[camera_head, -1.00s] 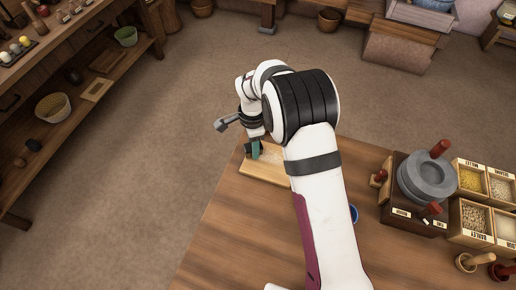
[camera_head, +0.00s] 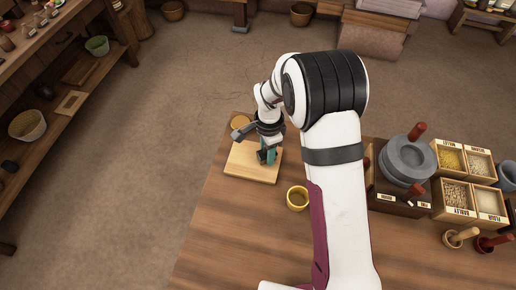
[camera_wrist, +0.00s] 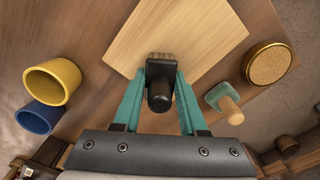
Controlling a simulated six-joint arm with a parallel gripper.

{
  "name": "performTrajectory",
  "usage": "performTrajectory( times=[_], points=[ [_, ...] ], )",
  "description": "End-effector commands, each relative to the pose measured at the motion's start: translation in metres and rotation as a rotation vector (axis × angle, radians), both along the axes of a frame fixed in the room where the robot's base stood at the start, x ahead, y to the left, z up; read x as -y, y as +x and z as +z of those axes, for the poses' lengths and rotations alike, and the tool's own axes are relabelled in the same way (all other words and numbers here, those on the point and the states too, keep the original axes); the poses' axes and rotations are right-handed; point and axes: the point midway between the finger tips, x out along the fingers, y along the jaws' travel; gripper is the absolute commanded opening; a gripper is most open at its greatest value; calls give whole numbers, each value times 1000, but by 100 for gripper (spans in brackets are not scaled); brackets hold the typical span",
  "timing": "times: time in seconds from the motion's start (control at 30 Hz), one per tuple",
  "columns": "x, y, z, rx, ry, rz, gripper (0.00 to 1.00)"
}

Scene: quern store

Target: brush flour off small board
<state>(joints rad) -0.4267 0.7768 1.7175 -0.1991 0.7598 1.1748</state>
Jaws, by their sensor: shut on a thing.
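The small board (camera_head: 246,165) is pale wood and lies flat near the table's far left corner. It also shows in the wrist view (camera_wrist: 197,30), where its visible surface looks bare and I cannot make out flour. My gripper (camera_head: 267,156) is over the board's right part, with its teal fingers pointing down. In the wrist view my gripper (camera_wrist: 160,84) is shut on a black brush (camera_wrist: 160,94), handle toward the camera and bristles at the board's near corner. Whether the bristles touch the wood is unclear.
A yellow cup (camera_head: 297,199) stands right of the board, with a blue cup (camera_wrist: 38,118) beside it. A green block with a wooden knob (camera_wrist: 226,102) and a round tan disc (camera_wrist: 267,64) are close to the board. A grey quern (camera_head: 408,160) and grain boxes (camera_head: 456,197) stand right.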

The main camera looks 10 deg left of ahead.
Motion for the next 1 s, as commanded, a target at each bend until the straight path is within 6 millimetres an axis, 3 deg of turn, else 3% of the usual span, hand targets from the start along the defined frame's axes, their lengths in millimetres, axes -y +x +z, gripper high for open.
performTrajectory(
  times=[0.27, 0.4, 1.0],
  points=[
    [24, 0, 1, 0, 0, -2, 0],
    [23, 1, 24, 5, 2, 0, 0],
    [23, 0, 74, 1, 0, 0, 0]
  ],
)
